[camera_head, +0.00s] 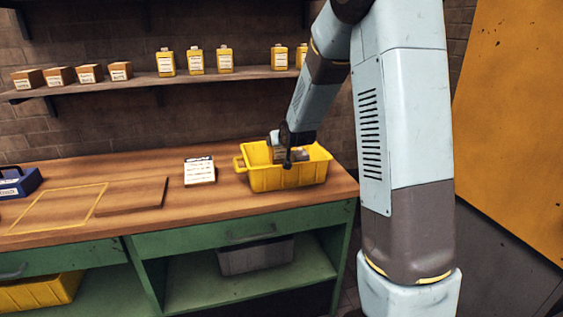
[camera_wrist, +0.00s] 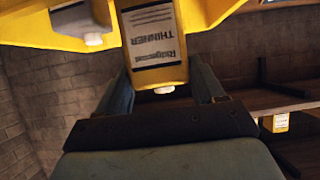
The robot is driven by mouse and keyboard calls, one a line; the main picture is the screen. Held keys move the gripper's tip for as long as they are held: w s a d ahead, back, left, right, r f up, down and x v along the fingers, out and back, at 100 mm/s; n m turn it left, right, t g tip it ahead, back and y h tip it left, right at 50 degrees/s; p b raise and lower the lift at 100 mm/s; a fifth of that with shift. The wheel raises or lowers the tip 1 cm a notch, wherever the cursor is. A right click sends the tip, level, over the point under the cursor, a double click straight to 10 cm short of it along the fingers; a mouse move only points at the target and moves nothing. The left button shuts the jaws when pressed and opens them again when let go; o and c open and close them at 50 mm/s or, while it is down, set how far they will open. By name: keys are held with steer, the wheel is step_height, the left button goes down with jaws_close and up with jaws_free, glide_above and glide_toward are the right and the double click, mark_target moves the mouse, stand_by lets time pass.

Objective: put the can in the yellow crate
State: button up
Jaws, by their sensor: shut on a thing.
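The yellow crate (camera_head: 288,179) stands on the right end of the workbench. My gripper (camera_head: 287,152) reaches down into its opening. In the wrist view, my gripper (camera_wrist: 160,80) is shut on a yellow can (camera_wrist: 155,45) with a "THINNER" label and a white cap. The can is between the two fingers, with crate walls (camera_wrist: 27,27) showing on both sides. I cannot tell whether it touches the crate floor. Another labelled item with a white cap (camera_wrist: 93,40) is beside it, partly cut off. The head view shows the crate's contents only partly.
A white labelled card or box (camera_head: 200,171) is left of the crate. A wall shelf (camera_head: 133,86) above holds brown boxes and several yellow bottles. A grey bin (camera_head: 255,256) sits below.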

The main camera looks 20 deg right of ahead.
mark_target(282, 159)
steer(key=f, duration=0.2)
steer(key=shift+d+f, duration=0.3)
steer(key=shift+f, duration=1.8)
steer(key=shift+f, duration=0.6)
steer(key=o, duration=1.3)
steer(key=shift+c, duration=0.2)
